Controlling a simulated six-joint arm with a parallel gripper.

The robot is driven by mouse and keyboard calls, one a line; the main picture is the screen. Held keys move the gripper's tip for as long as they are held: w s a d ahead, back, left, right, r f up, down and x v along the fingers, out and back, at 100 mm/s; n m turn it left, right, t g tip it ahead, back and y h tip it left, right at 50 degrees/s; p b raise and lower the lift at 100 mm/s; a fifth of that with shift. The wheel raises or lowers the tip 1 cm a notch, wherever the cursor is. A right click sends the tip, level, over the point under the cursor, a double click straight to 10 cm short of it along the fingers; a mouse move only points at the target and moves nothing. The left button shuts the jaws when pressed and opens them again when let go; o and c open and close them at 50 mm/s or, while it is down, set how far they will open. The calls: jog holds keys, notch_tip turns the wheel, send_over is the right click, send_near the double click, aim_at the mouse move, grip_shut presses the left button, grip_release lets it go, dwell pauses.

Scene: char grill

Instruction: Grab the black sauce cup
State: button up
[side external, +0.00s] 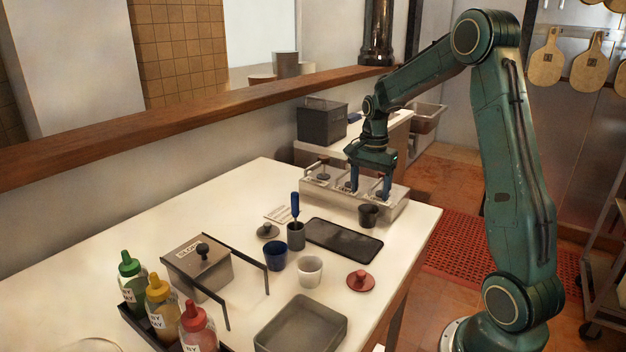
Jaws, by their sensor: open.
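The black sauce cup (368,215) stands upright on the white table, just in front of the metal container rack and beside the black tray's upper right corner. My gripper (370,192) points down above the rack, with its two blue fingers apart and nothing seen between them. The gripper is behind and above the black cup in this view, apart from it. A dark blue cup (275,256) and a white cup (310,270) stand nearer the camera.
The metal rack (390,212) with lidded inserts lies under my gripper. A black flat tray (344,239), a grey holder with a blue-handled tool (295,235), a red lid (361,281), a grey lidded box (199,268), a grey tray (300,328) and sauce bottles (160,300) occupy the table.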

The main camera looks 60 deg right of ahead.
aim_at(369, 205)
jog(key=shift+f, duration=0.25)
jog(key=shift+f, duration=0.1)
jog(key=shift+s+a+f, duration=0.1)
jog(key=shift+f, duration=2.4)
jog(key=c, duration=1.1)
jog(key=shift+r, duration=0.1)
jog(key=shift+c, duration=0.2)
